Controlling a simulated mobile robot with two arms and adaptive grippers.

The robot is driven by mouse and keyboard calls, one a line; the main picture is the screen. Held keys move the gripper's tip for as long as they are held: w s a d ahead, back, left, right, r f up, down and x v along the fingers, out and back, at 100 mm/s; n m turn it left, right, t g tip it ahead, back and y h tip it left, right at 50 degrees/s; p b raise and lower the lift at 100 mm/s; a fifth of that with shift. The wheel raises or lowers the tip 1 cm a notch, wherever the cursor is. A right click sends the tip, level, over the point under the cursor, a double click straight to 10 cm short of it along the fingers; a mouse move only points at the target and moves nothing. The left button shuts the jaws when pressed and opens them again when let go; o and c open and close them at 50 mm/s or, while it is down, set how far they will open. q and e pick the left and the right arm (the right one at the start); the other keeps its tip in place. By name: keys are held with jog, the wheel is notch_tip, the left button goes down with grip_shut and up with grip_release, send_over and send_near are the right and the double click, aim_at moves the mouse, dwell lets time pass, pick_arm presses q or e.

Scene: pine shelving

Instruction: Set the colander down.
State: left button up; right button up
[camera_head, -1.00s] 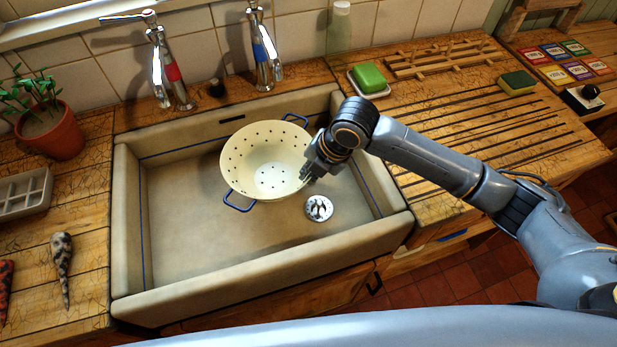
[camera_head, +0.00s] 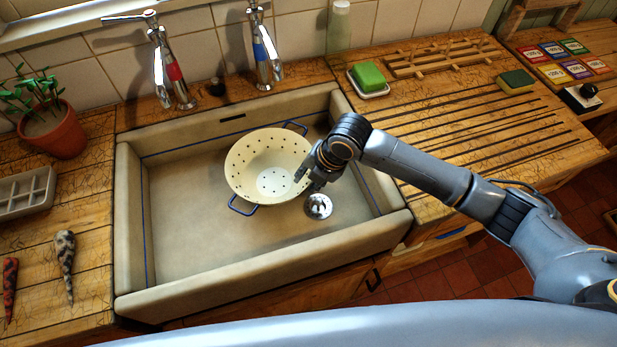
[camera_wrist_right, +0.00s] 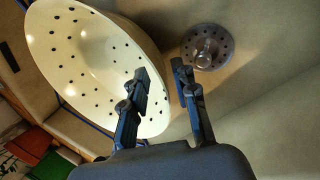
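The cream colander (camera_head: 268,165) with dark holes and blue handles is in the sink (camera_head: 190,240), roughly upright and apparently on the basin floor. It also fills the left of the right wrist view (camera_wrist_right: 85,60). My right gripper (camera_head: 309,180) is at the colander's right rim. In the wrist view its two fingers (camera_wrist_right: 162,75) stand apart, one over the colander's inside and one outside the rim, with visible gaps beside the rim. It looks open around the rim. The contact under the colander is hidden. My left gripper is not in view.
A metal drain strainer (camera_head: 318,206) lies just right of the colander. Two taps (camera_head: 172,75) (camera_head: 265,50) stand behind the sink. Green soap (camera_head: 369,76) sits on the right worktop; a potted plant (camera_head: 50,125) is at the left. The basin's left part is clear.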

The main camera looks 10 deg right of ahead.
jog(key=v, duration=1.2)
jog(key=shift+b, duration=0.4)
jog(key=shift+r, duration=0.1)
